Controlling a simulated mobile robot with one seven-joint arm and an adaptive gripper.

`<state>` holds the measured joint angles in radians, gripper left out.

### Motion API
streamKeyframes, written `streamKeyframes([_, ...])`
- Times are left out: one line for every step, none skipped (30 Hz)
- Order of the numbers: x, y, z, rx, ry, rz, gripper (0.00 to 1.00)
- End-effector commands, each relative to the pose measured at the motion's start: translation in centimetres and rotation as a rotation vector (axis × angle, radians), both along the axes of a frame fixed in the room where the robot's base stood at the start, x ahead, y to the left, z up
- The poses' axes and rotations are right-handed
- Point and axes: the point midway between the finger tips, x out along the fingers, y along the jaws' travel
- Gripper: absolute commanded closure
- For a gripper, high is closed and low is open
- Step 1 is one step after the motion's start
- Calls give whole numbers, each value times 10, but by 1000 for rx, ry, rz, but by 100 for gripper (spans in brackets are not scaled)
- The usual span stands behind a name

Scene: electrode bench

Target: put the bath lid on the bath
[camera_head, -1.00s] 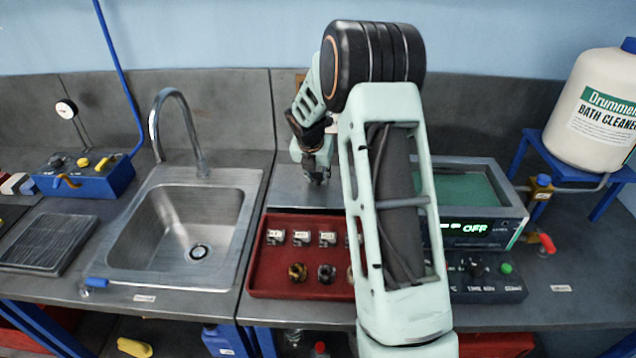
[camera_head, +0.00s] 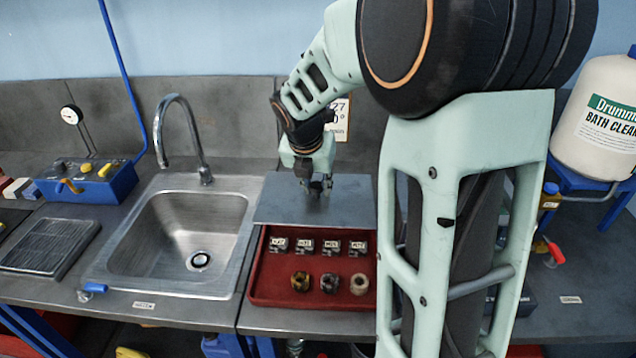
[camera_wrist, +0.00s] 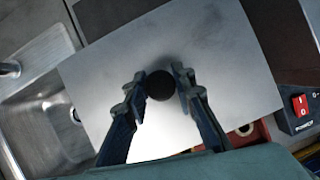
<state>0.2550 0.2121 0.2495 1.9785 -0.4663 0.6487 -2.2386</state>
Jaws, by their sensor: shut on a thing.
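The bath lid (camera_head: 275,207) is a flat grey metal plate with a round black knob (camera_wrist: 160,85). My gripper (camera_head: 315,187) is shut on this knob, its fingers on either side of it in the wrist view (camera_wrist: 160,88). The lid is held about level behind the red tray, over the tray's back edge, and seems raised off the bench. The lid fills the middle of the wrist view (camera_wrist: 225,60). The bath is hidden behind my arm in the head view now. A box with a red switch (camera_wrist: 301,104) shows at the right of the wrist view.
The red tray (camera_head: 262,288) holds several labelled blocks and round pieces. The sink (camera_head: 180,235) with its tap is on the left. A blue valve box (camera_head: 90,182) stands further left. A bath cleaner drum (camera_head: 600,120) on a blue stand is at the right.

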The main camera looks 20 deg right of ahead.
Motion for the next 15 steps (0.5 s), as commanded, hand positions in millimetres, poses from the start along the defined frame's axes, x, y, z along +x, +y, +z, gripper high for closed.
streamKeyframes([-1, 1, 3, -1, -4, 1, 100])
streamKeyframes([-2, 2, 4, 0, -5, 0, 100])
streamKeyframes([-3, 2, 6, 0, -4, 0, 100])
streamKeyframes([-3, 2, 7, 0, -4, 0, 100])
streamKeyframes([-4, 2, 8, 0, -4, 0, 100])
streamKeyframes([-4, 2, 10, -1, -3, -1, 100])
streamKeyframes([-4, 2, 11, 0, -2, 0, 100])
streamKeyframes([-4, 2, 13, 0, -2, 0, 100])
streamKeyframes([-4, 2, 15, 0, -2, 0, 100])
streamKeyframes([-4, 2, 16, 0, -2, 0, 100])
streamKeyframes([-4, 2, 17, 0, -2, 0, 100])
streamKeyframes([-4, 2, 19, 0, -2, 0, 100])
streamKeyframes([-4, 2, 20, 0, -2, 0, 100])
streamKeyframes([-4, 2, 21, 0, -2, 0, 100])
streamKeyframes([-4, 2, 23, 0, -2, 0, 100])
